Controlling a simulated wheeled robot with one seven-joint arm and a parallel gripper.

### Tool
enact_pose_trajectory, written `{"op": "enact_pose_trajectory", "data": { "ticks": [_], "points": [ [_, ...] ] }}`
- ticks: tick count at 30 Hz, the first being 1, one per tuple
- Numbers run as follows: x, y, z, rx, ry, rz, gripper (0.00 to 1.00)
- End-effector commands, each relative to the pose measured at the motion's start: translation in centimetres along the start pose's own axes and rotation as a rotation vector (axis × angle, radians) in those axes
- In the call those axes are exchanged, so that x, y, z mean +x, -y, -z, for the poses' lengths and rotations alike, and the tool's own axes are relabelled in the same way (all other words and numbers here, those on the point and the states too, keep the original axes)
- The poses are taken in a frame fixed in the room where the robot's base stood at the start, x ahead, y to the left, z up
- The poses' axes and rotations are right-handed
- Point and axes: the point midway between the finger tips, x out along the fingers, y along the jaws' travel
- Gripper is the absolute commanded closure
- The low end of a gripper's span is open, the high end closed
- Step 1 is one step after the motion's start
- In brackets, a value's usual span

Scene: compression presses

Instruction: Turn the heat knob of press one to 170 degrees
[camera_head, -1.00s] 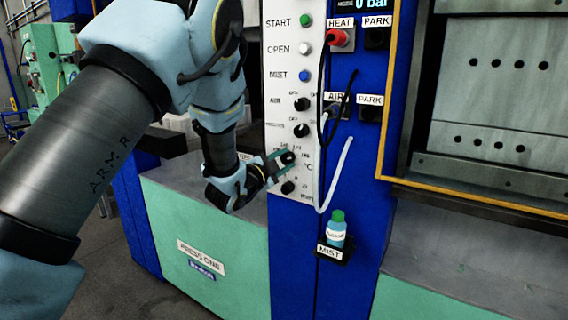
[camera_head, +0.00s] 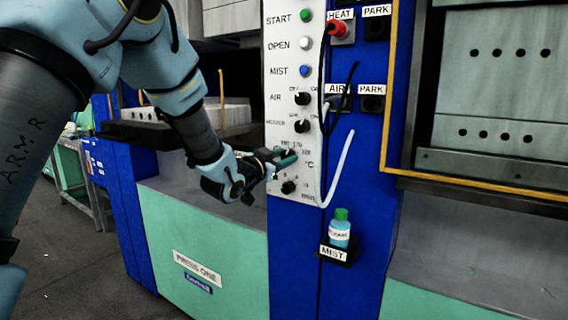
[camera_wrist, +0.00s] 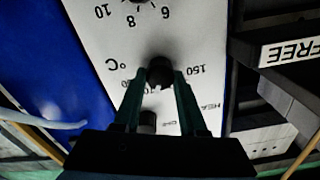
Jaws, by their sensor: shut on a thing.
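The white control panel (camera_head: 285,100) of press one carries a column of buttons and knobs. The black heat knob (camera_wrist: 160,70) is the one beside the °C mark, and in the wrist view its dial is upside down, with 150 on the right. My gripper (camera_head: 286,159) reaches the panel from the left, and its green fingers are shut on the heat knob. In the wrist view the two fingertips (camera_wrist: 160,76) lie on either side of it. The fingers cover part of the scale, so I cannot tell the exact setting.
A black timer knob (camera_head: 288,187) sits just below, and another knob (camera_head: 302,126) just above. A white hose (camera_head: 337,170) hangs close on the right. A mist bottle (camera_head: 340,228) stands on a small holder lower right. The PRESS ONE housing (camera_head: 235,245) lies below.

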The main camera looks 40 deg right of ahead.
Motion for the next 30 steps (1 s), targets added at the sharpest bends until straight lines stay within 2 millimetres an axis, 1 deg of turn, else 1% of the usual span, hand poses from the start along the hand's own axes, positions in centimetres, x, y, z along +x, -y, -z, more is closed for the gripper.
{"op": "enact_pose_trajectory", "data": {
  "ticks": [7, 18, 19, 24, 27, 30],
  "points": [
    [-0.03, -0.06, -0.16, -0.047, 0.003, -0.001, 1.0],
    [-0.03, -0.08, -0.14, -0.051, 0.004, -0.002, 1.0],
    [-0.03, -0.08, -0.14, -0.051, 0.004, -0.002, 0.58],
    [-0.02, -0.05, -0.1, -0.05, 0.003, -0.001, 0.39],
    [-0.01, -0.03, -0.07, -0.05, 0.002, -0.001, 0.29],
    [-0.01, -0.02, -0.05, -0.05, 0.001, -0.001, 0.29]
  ]
}}
